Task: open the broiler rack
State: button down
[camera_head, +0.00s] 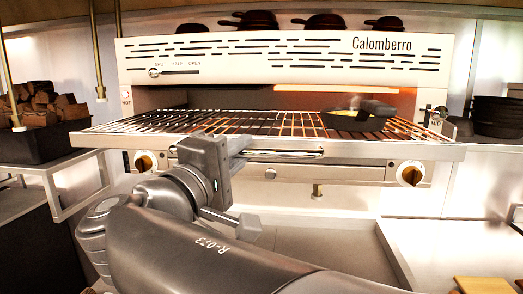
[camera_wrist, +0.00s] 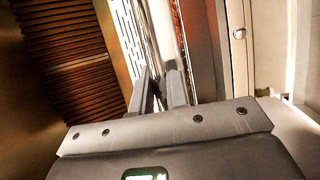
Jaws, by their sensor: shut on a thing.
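The broiler (camera_head: 285,52) is a white-fronted unit marked "Calomberro", with a glowing opening. Its wire rack (camera_head: 190,121) sticks out well past the front, with a pale metal front bar. A thin handle (camera_head: 290,154) runs along that bar. My gripper (camera_head: 240,150) is shut on the handle near its left end. In the wrist view my two fingers (camera_wrist: 160,92) close around a pale bar; the exact contact is partly hidden. A small black pan (camera_head: 355,117) with something yellow in it sits on the right part of the rack.
Two brass-coloured knobs (camera_head: 411,174) (camera_head: 145,162) flank the broiler's lower front. Several dark pans (camera_head: 257,20) stand on top. A dark bin of brown chunks (camera_head: 50,115) is at left, dark stacked dishes (camera_head: 497,115) at right. A pale counter (camera_head: 335,245) lies below.

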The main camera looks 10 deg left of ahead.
jog(key=c, duration=1.4)
grip_release()
jog(key=shift+s+a, duration=0.1)
jog(key=v, duration=1)
jog(key=shift+s, duration=0.3)
jog(key=shift+a+f, duration=0.1)
